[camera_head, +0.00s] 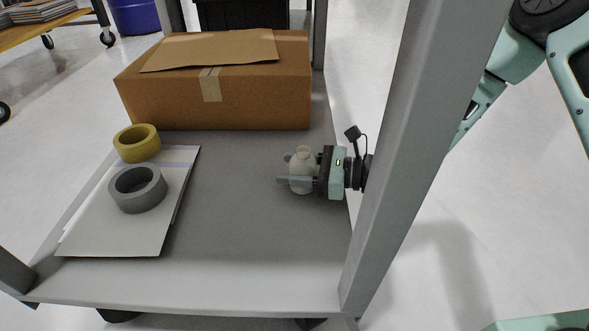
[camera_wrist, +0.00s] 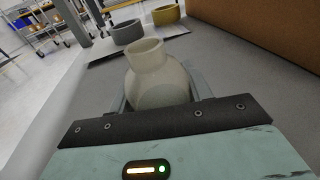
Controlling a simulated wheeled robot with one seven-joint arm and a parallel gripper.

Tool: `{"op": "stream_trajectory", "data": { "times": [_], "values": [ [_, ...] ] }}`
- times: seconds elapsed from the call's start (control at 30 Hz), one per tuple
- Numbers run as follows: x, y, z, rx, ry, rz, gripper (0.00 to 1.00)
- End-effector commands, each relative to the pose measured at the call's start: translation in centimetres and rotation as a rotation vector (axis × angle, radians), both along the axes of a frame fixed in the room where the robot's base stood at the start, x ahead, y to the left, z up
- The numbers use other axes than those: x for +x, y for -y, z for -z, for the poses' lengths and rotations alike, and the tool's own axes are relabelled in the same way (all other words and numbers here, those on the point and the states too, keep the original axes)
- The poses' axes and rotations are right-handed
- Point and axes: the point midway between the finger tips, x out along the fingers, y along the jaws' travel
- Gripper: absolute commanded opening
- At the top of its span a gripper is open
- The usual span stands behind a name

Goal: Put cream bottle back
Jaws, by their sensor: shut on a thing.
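The cream bottle (camera_head: 303,160) is a small, round-bodied, pale bottle with a short open neck. It is at the right side of the grey shelf (camera_head: 245,230) in the head view. My gripper (camera_head: 297,171) reaches in from the right past the grey post and is shut on the bottle, one finger on each side. In the wrist view the bottle (camera_wrist: 158,78) stands upright between the fingers, its lower part hidden by the gripper body. I cannot tell whether its base touches the shelf.
A cardboard box (camera_head: 220,105) with a flat cardboard piece on top stands at the shelf's back. A yellow tape roll (camera_head: 137,149) and a grey tape roll (camera_head: 122,202) are at the left by white sheets (camera_head: 115,235). A grey post (camera_head: 405,140) rises at the front right. The shelf's middle is clear.

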Motion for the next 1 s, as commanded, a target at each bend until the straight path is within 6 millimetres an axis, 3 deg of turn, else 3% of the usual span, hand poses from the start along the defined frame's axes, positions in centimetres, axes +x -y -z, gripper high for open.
{"op": "stream_trajectory", "data": {
  "times": [0.07,0.1,0.17,0.57,1.0],
  "values": [
    [0.0,0.0,0.3,0.0,-0.001,0.0,0.19],
    [0.0,0.0,0.2,0.0,-0.001,0.0,0.58],
    [0.0,0.0,0.2,0.0,0.0,0.0,0.71],
    [-0.1,0.6,-0.3,-0.002,-0.002,0.001,0.71],
    [-2.0,8.9,-1.3,0.0,-0.004,0.003,0.71]
  ]
}}
